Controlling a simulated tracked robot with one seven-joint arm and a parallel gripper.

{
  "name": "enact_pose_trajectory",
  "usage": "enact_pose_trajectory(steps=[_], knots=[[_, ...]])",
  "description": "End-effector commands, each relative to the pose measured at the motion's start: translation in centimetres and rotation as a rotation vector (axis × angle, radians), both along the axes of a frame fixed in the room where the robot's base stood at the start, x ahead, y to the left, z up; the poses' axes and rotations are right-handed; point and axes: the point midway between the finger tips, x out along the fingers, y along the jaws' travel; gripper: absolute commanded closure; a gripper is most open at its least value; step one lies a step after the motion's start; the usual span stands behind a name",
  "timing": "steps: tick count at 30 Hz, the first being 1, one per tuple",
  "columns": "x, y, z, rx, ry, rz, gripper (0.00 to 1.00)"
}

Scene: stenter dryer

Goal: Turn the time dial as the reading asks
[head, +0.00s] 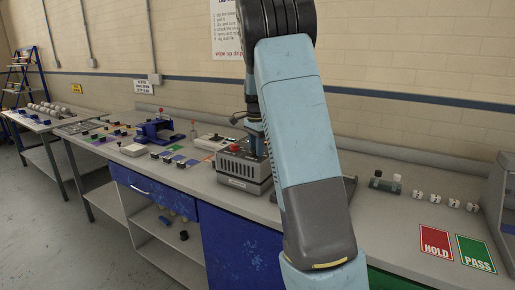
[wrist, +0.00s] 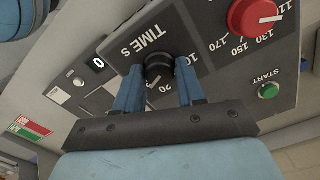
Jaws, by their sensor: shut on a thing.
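The stenter dryer (head: 243,170) is a grey box on the bench in the head view, with a red knob on it. In the wrist view its dark panel bears the label TIME S and a black time dial (wrist: 158,66). My gripper (wrist: 159,72) has one blue finger on each side of this dial and is shut on it. The fingers and dial hide part of the time scale; the dial's pointer setting cannot be read clearly. In the head view my arm partly covers the dryer.
A red dial (wrist: 256,16) with a numbered scale and a green START button (wrist: 269,90) are close by on the panel. The bench holds a blue fixture (head: 158,133), red HOLD (head: 435,241) and green PASS (head: 476,253) mats.

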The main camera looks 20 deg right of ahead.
Motion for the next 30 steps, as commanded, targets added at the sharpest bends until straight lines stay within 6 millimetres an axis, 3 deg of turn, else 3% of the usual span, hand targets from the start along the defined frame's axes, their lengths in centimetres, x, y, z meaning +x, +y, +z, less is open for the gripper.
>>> enact_pose_trajectory(steps=[5,6,13,23,30], knots=[[0.3,0.6,0.0,0.004,-0.007,0.006,0.92],[0.4,0.6,0.0,0.004,-0.007,0.007,0.59],[0.2,0.4,0.0,0.004,-0.003,0.005,0.37],[0.1,0.1,0.3,0.002,-0.003,0.003,0.36],[0.2,0.1,3.5,0.002,-0.006,0.003,0.36]])
